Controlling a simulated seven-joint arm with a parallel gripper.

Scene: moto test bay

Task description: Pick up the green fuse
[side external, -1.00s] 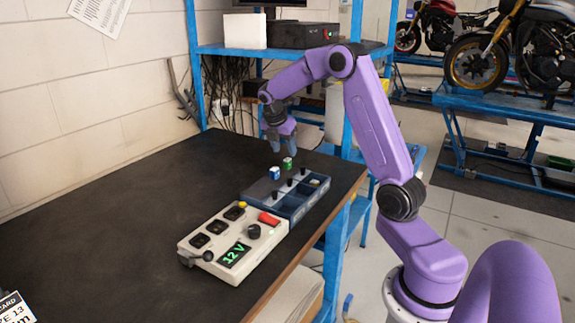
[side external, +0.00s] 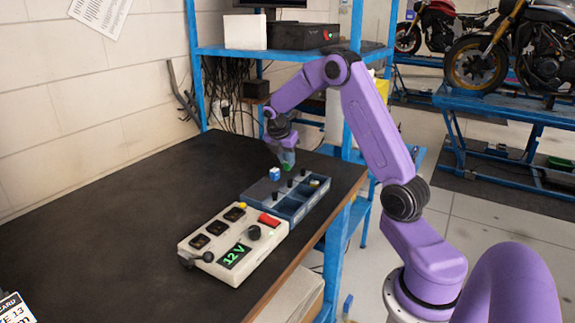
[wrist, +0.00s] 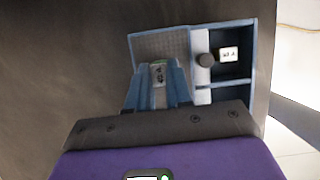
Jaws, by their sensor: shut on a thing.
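The green fuse (side external: 288,168) stands at the far end of the blue-grey tray (side external: 258,191) in the side view. My gripper (side external: 288,160) is down over it, with its fingers on either side. In the wrist view, the fuse's labelled top (wrist: 158,72) shows between the fingertips, and my gripper (wrist: 158,80) is shut on it. The fuse's sides are mostly hidden by the fingers. I cannot tell whether its bottom still touches the tray. A blue fuse (side external: 275,173) stands close by, just left of my gripper in the side view.
A white box with a 12 V display (side external: 235,254) sits in front of the tray. Black knobs stand along the tray's middle. In the wrist view, a white-labelled piece (wrist: 229,54) lies in a compartment.

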